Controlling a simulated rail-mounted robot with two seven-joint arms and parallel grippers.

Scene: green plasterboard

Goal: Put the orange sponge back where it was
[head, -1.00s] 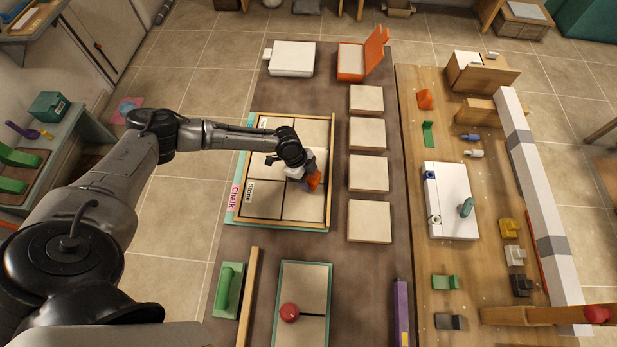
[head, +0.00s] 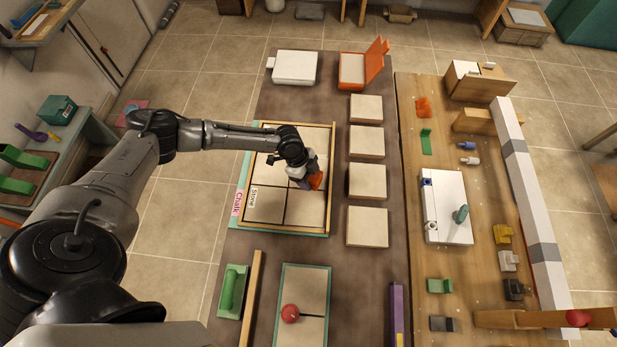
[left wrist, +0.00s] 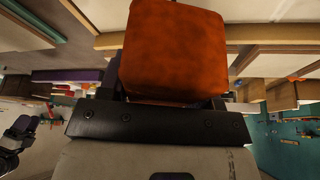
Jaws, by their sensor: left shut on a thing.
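The orange sponge (head: 315,181) is in my left gripper (head: 308,181), over the right side of the wood-framed tile panel (head: 265,206) in the head view. In the left wrist view the sponge (left wrist: 173,50) fills the top middle, held at the black jaw (left wrist: 160,122). The fingertips are largely hidden behind it. I cannot tell whether the sponge touches the tiles. The panel has "Chalk" and "Stone" labels at its left edge.
Several square tiles (head: 367,181) lie in a column right of the panel. An open orange case (head: 352,70) and a white box (head: 294,67) stand at the back. A green float (head: 231,290) and a panel with a red knob (head: 290,313) lie in front. A wooden bench is at right.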

